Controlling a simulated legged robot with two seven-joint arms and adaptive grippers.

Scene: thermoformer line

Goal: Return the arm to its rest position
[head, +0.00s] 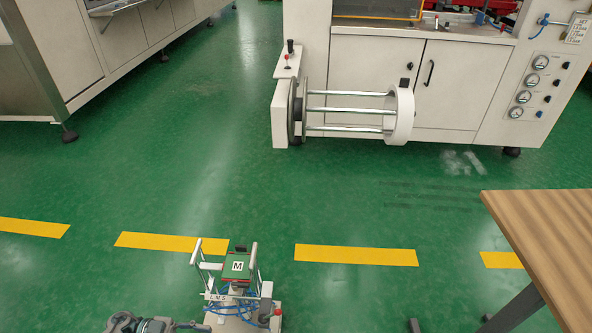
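A grey mechanical part (140,324) at the bottom left edge, cut off by the frame, looks like part of my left arm or gripper. Its fingers cannot be made out, and I see nothing held in it. My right gripper is not recognisable in the view. No rest position is marked in the picture.
Beside the grey part stands a small fixture (236,282) with an M plate, LMS lettering, pale posts, blue tubes and a red knob. A wooden table (550,235) is at right. A white machine (420,95) with a roll holder (345,112) stands behind. Green floor between is clear.

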